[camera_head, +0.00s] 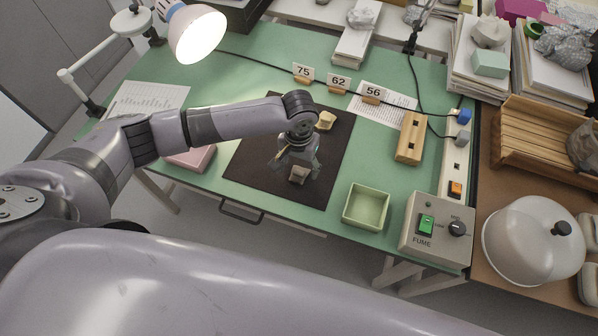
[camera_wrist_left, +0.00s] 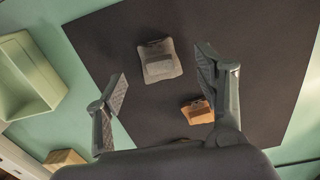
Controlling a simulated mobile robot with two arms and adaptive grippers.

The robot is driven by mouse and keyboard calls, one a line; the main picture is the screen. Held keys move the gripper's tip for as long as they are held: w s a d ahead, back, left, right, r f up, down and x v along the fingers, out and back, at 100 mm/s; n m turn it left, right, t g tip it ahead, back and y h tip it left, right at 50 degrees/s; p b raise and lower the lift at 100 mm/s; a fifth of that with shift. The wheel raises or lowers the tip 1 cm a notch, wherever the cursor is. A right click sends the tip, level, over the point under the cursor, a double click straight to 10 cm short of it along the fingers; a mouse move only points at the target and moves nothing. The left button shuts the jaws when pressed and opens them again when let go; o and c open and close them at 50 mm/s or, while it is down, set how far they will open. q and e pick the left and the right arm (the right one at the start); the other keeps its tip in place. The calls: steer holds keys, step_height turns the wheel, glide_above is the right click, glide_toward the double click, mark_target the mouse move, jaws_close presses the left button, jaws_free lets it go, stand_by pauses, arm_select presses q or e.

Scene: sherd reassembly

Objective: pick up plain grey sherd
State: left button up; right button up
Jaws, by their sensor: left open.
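The plain grey sherd (camera_wrist_left: 159,62) lies flat on the dark mat (camera_wrist_left: 105,40), with a raised block on top. In the head view the sherd (camera_head: 299,174) shows just in front of my left gripper (camera_head: 296,164), near the mat's front part. In the left wrist view my left gripper (camera_wrist_left: 162,72) is open and empty. Its fingers are well apart, and the grey sherd appears between and beyond their tips. I cannot tell the exact height above it. An orange-brown sherd (camera_wrist_left: 197,111) lies on the mat beside the right finger; it also shows in the head view (camera_head: 325,120). My right gripper is not in view.
A pale green tray (camera_head: 366,207) stands right of the mat, with a wooden block (camera_head: 410,138) behind it. A fume control box (camera_head: 437,228) sits at the right. Number cards (camera_head: 338,82) stand behind the mat. A pink box (camera_head: 190,158) and a lit lamp (camera_head: 197,34) are at the left.

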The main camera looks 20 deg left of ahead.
mark_target(298, 174)
arm_select(q)
steer(key=shift+f, duration=1.25)
steer(key=shift+c, duration=0.5)
steer(key=c, duration=1.2)
steer(key=shift+r, duration=0.1)
